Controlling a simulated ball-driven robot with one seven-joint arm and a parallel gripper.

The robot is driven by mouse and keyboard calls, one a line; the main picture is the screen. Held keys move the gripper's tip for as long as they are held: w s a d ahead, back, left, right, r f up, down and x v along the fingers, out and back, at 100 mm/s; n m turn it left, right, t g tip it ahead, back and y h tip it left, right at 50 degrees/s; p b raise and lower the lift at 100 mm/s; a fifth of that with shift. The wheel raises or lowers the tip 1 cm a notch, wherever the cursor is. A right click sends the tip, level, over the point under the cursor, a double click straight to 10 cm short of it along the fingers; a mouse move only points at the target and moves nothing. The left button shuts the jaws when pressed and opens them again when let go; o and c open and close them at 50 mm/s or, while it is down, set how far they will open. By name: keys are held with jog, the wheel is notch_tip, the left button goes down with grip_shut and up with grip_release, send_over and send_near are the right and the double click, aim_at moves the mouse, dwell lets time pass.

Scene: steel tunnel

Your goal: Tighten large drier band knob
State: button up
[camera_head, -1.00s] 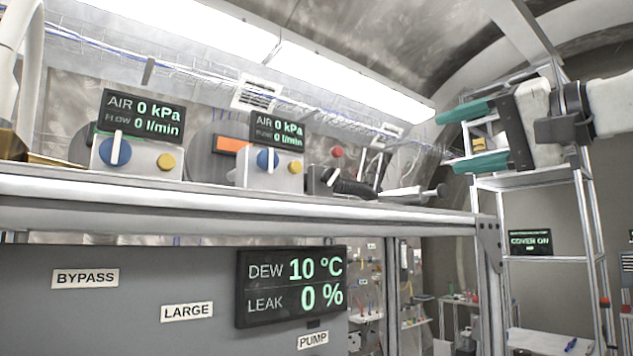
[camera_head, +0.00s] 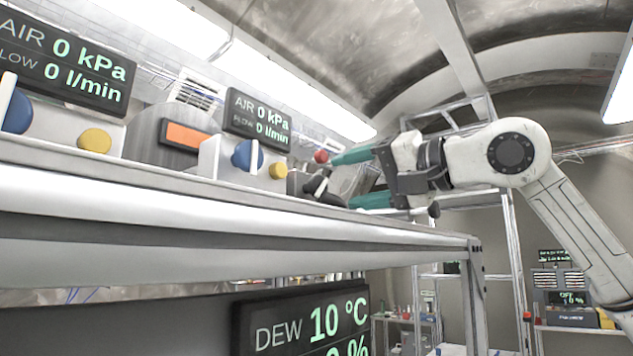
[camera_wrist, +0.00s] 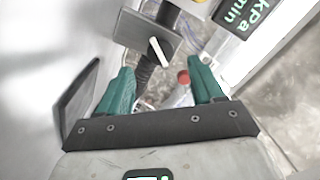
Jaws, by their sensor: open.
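My gripper (camera_head: 350,180) is open and empty at the right end of the shelf, with teal fingers pointing left. In the wrist view my gripper (camera_wrist: 160,68) has its fingers apart. A dark block (camera_wrist: 145,30) with a white lever (camera_wrist: 159,52) lies ahead of the fingers, and a black ribbed hose runs from it toward the gap. A red knob (camera_wrist: 183,76) shows between the fingers, near the right one. In the head view the red knob (camera_head: 321,156) is close to the upper fingertip; contact cannot be told. I cannot tell which part is the large drier band knob.
Left along the shelf (camera_head: 200,207) stand two white units with blue and yellow knobs (camera_head: 278,171), under AIR displays (camera_head: 258,119) reading 0 kPa and 0 l/min. Below the shelf a display (camera_head: 305,322) reads DEW 10 °C. Metal racks stand behind at right.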

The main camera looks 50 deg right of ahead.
aim_at(321, 187)
jog(key=w+p, duration=0.2)
jog(key=w, duration=0.5)
jog(key=shift+w+a, duration=0.1)
jog(key=shift+a, duration=0.05)
jog(key=c, duration=1.1)
